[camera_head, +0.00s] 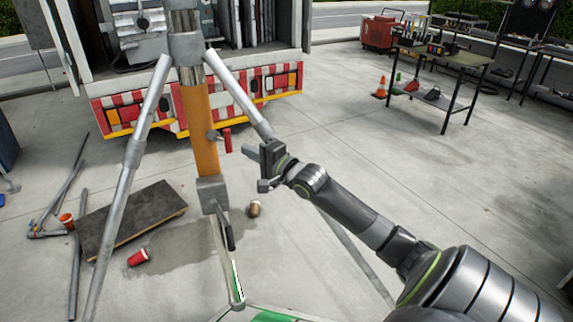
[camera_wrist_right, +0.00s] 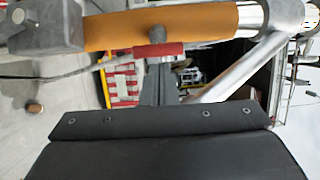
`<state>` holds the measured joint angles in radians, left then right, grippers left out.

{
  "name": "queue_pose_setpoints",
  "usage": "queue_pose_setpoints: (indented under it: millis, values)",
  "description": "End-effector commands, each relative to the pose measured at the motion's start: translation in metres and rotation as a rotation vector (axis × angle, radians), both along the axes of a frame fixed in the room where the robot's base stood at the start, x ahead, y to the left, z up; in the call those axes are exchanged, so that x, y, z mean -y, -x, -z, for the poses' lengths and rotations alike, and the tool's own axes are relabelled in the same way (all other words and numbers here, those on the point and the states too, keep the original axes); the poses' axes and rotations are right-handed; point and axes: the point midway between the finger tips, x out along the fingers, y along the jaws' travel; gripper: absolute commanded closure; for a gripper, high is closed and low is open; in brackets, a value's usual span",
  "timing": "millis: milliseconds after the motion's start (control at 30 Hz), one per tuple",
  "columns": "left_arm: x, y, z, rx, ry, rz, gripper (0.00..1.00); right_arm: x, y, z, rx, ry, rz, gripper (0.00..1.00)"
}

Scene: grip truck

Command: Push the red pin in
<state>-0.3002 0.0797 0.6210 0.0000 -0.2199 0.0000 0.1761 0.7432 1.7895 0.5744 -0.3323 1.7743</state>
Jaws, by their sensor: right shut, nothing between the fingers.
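The red pin (camera_head: 227,139) shows as a short red bar close to the right side of the orange column (camera_head: 200,130) of a metal stand. In the right wrist view the red pin (camera_wrist_right: 135,53) lies along the orange column (camera_wrist_right: 205,28), near a grey knob (camera_wrist_right: 157,34). My right gripper (camera_head: 248,151) is to the right of the column and a little lower than the pin. Its fingers (camera_wrist_right: 158,68) are shut and empty, pointing toward the pin. Whether they touch it I cannot tell. My left gripper is out of view.
Stand legs (camera_head: 238,92) slope down on both sides of the column. A truck with a striped red-and-white rear (camera_head: 280,80) stands behind. A dark board (camera_head: 135,215) and a red cup (camera_head: 138,257) lie on the floor at left. A brown cup (camera_head: 254,208) lies below my gripper.

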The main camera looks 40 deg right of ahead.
Motion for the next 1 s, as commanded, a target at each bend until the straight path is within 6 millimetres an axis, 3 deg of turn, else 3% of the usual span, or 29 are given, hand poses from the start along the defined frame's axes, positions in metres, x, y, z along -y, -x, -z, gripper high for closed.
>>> queue_pose_setpoints:
  millis: [233, 500, 567, 833, 1000]
  values:
    - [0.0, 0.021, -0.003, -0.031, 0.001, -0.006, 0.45, 0.005, 0.031, 0.001, -0.004, 0.007, 0.001, 1.0]
    - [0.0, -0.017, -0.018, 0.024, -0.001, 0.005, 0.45, 0.01, 0.068, 0.0, -0.006, 0.006, 0.0, 1.0]
    - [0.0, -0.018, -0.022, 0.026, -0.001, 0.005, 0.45, 0.011, 0.074, 0.0, -0.005, 0.006, 0.0, 1.0]
    - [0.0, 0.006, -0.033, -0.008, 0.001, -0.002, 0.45, 0.013, 0.091, 0.0, -0.004, 0.003, 0.001, 1.0]
    - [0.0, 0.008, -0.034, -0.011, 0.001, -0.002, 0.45, 0.013, 0.095, 0.001, -0.002, 0.004, -0.001, 1.0]
